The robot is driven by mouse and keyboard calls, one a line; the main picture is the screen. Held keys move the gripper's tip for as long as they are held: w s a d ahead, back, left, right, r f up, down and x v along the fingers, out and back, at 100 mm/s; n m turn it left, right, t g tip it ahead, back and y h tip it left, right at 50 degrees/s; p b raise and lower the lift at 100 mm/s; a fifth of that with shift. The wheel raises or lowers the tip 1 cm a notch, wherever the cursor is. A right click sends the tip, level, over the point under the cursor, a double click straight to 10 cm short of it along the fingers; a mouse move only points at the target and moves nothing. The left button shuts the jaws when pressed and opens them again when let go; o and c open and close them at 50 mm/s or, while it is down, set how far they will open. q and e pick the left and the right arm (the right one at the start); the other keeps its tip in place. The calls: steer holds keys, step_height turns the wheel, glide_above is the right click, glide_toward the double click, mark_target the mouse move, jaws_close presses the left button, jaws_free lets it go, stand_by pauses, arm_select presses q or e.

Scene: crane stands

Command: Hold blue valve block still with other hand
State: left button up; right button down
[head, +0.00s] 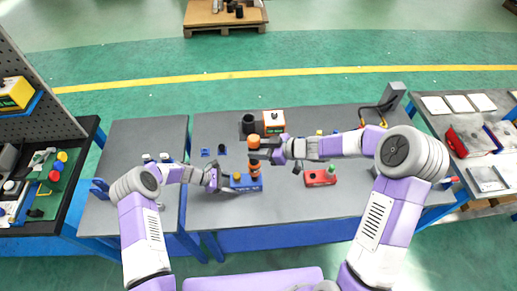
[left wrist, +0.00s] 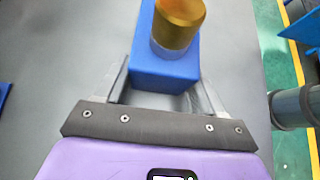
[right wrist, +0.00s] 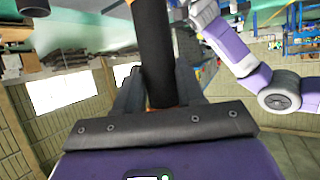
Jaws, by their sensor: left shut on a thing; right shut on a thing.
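The blue valve block (head: 246,185) lies near the front edge of the middle table. My left gripper (head: 228,184) is shut on its left end; the left wrist view shows the blue block (left wrist: 165,72) between the fingers, with a brass-coloured cylinder (left wrist: 178,25) on top. My right gripper (head: 264,153) is shut on an upright black and orange tool (head: 254,142) over the block's right part. The tool's black shaft (right wrist: 153,45) fills the gap between the fingers in the right wrist view. Whether the tool touches the block is hidden.
A black cup (head: 248,124) and an orange and white box (head: 274,120) stand behind. Small blue parts (head: 205,152) lie to the left. The table's front left is clear.

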mark_target(259, 139)
steer(key=shift+r, duration=0.15)
steer(key=shift+r, duration=2.55)
arm_select(q)
steer(key=o, duration=1.3)
steer(key=shift+o, duration=0.2)
steer(key=v, duration=1.2)
